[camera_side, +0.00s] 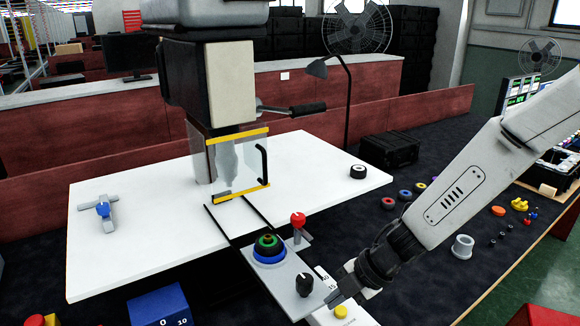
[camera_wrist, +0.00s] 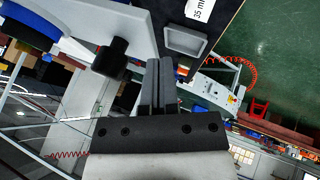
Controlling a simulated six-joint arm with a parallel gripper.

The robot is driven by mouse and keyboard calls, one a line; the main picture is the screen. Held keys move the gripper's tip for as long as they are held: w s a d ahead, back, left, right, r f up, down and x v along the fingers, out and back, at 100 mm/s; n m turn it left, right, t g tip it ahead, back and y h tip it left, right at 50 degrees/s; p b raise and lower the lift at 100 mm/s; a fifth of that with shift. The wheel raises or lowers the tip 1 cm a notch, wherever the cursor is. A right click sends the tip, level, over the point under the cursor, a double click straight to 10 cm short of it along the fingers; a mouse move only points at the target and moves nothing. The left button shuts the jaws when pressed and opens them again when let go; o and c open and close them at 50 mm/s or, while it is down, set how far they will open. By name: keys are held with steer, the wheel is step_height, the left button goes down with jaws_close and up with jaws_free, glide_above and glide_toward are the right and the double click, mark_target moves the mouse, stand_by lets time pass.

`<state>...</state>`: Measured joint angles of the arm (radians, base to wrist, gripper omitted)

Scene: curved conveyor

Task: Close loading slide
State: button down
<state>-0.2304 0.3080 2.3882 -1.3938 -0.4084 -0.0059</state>
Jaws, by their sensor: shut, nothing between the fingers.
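The loading slide (camera_side: 279,283) is a grey plate that extends forward from the machine, past the white table's front edge, along two dark rails. It carries a stack of blue, green and black rings (camera_side: 268,248) and a black knob (camera_side: 304,284) at its front end. In the wrist view the knob (camera_wrist: 112,56) is left of my fingers, with the grey slide plate (camera_wrist: 137,22) behind it. My gripper (camera_side: 336,296) is shut and empty, low beside the knob on its right. Whether it touches the slide I cannot tell.
The machine (camera_side: 196,80) stands over the table (camera_side: 130,235), with a clear, yellow-edged guard (camera_side: 238,168) in front. A red-knobbed lever (camera_side: 298,222) stands right of the slide. A white box with a yellow button (camera_side: 340,312) is under my gripper. A grey ring (camera_side: 462,247) lies to the right.

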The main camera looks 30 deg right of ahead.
mark_target(304, 231)
steer(key=shift+w+a, duration=0.2)
steer(key=shift+w, duration=0.5)
steer(key=shift+w+a, duration=0.15)
steer(key=shift+w, duration=0.55)
steer(key=w, duration=2.2)
steer(key=shift+w, duration=0.35)
steer(key=shift+w, duration=0.1)
steer(key=shift+s+d, duration=0.1)
steer(key=shift+s, duration=0.1)
steer(key=shift+s+d, duration=0.2)
steer(key=shift+s, duration=0.55)
steer(key=shift+s+d, duration=0.25)
steer(key=shift+s, duration=0.95)
steer(key=v, duration=1)
